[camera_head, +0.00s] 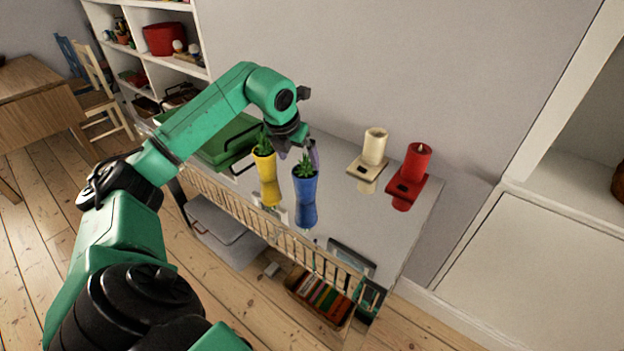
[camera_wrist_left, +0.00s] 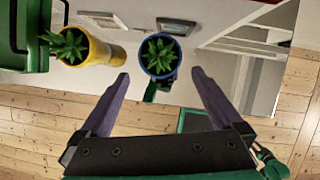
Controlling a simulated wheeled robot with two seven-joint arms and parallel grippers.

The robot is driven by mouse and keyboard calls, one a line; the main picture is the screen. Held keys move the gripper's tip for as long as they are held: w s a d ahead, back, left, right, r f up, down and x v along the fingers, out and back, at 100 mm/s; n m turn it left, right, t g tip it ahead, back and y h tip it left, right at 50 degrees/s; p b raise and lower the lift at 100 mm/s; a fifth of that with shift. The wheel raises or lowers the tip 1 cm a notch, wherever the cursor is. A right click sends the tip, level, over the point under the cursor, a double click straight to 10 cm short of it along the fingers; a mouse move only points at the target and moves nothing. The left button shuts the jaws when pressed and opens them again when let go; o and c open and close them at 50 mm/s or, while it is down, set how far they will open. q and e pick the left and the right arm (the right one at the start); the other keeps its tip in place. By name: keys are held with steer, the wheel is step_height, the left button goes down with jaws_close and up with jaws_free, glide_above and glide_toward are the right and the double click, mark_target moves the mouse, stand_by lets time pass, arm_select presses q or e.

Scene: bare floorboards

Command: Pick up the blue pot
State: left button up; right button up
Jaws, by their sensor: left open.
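The blue pot (camera_head: 306,200) holds a green spiky plant and stands upright on a shiny tabletop (camera_head: 352,222). In the left wrist view the blue pot (camera_wrist_left: 160,57) is seen from above, just beyond and between the two purple fingertips. My left gripper (camera_head: 298,150) is open and empty, at the far side of the pot's plant. It also shows in the left wrist view (camera_wrist_left: 161,75) with its fingers spread wide. The fingers appear apart from the pot. My right gripper is not in view.
A yellow pot (camera_head: 268,178) with a plant stands close left of the blue one. A green case (camera_head: 225,140) lies further left. A cream candle (camera_head: 375,147) and a red candle (camera_head: 415,162) stand to the right.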

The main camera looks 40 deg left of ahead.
mark_target(303, 168)
arm_select(q)
steer(key=p+x, duration=0.2)
steer(key=x, duration=0.6)
steer(key=shift+w+f, duration=0.25)
steer(key=shift+w+a+f, duration=0.1)
steer(key=shift+f, duration=0.05)
steer(key=c, duration=1.6)
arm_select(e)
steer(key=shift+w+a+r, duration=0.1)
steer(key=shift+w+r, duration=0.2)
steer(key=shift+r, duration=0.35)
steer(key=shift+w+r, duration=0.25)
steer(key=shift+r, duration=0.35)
